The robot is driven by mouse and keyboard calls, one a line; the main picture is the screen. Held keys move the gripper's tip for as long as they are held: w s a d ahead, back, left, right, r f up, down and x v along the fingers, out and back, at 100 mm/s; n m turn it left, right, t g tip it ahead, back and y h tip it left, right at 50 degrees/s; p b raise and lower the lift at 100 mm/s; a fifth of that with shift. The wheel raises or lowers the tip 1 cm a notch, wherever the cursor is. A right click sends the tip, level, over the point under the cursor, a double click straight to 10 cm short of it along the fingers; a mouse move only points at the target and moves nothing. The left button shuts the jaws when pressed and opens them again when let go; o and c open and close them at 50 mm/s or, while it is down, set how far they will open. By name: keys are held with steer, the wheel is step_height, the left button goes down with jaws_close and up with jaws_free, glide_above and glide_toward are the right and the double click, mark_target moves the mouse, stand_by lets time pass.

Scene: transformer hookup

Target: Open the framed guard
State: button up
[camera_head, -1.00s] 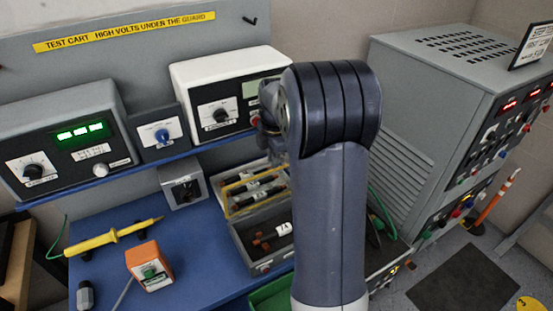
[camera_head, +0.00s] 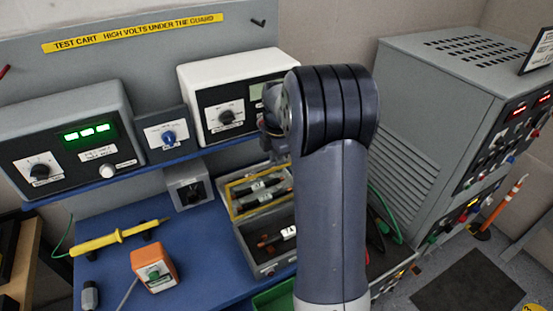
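The framed guard (camera_head: 235,187) is a yellow-edged frame at the back part of a grey open-topped box (camera_head: 246,246) on the blue bench. Dark parts with white labels show inside the frame's outline. I cannot tell whether it lies flat or is tilted up. A part with a white label (camera_head: 289,232) lies in the front part of the box, which is uncovered. My arm stands in front of the box's right side. My wrist shows beside the white meter, above and behind the guard. My gripper's fingers are hidden behind my arm.
A white meter (camera_head: 190,75), a small knob box (camera_head: 161,134) and a grey supply (camera_head: 30,115) stand on the shelf above. A yellow probe (camera_head: 97,243) and an orange box (camera_head: 154,268) lie left on the blue bench. A big grey cabinet (camera_head: 420,130) stands right.

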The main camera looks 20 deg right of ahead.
steer(key=shift+o, duration=0.9)
steer(key=shift+r, duration=0.2)
step_height(320, 180, up, 11)
steer(key=b, duration=0.1)
steer(key=shift+s+f, duration=0.15)
steer(key=shift+s, duration=0.15)
steer(key=f, duration=0.7)
steer(key=f+p, duration=0.1)
steer(key=f, duration=0.2)
steer(key=shift+w+d+f, duration=0.1)
steer(key=shift+w+f, duration=0.25)
steer(key=shift+s+r, duration=0.1)
steer(key=shift+s, duration=0.25)
steer(key=shift+r, duration=0.1)
